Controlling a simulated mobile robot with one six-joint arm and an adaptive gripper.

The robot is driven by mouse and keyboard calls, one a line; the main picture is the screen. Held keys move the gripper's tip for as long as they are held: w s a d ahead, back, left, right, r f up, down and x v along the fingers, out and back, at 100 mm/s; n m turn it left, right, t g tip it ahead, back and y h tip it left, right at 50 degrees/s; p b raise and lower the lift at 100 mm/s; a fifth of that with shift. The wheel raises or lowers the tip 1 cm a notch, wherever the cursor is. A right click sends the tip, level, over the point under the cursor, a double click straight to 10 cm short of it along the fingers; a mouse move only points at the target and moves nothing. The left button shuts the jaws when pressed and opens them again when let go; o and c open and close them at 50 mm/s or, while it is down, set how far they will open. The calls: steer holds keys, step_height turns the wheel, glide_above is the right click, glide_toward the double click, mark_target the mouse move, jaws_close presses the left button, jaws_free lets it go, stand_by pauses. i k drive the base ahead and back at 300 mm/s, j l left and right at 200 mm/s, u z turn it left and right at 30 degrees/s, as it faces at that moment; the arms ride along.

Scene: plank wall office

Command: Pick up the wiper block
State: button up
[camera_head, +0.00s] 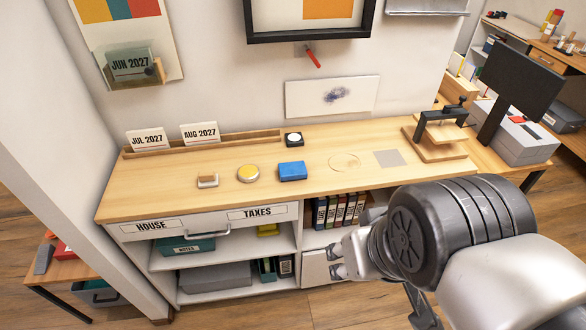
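Two block-like things lie on the wooden desk top (230,205): a blue block (292,171) right of the yellow round thing, and a small pale block with a brown part (207,181) on the left. The picture does not make clear which one is the wiper block. A white board (332,96) with a dark smudge is on the wall behind. My gripper (336,261) is in front of the desk, below its top and right of the drawer. Its two fingertips are apart with nothing seen between them. It touches neither block.
A yellow round thing (248,174) sits between the blocks. A black base with a white disc (293,139) stands behind. A clamp-like press (440,130) and grey mat (389,158) are right. Two date cards stand in a rail (215,143). Binders (338,210) fill a shelf below.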

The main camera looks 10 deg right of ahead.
mark_target(291, 171)
steer(key=i+l+u, duration=0.3)
steer(key=i, duration=0.2)
steer(key=i+l+u, duration=0.3)
steer(key=i+l, duration=0.2)
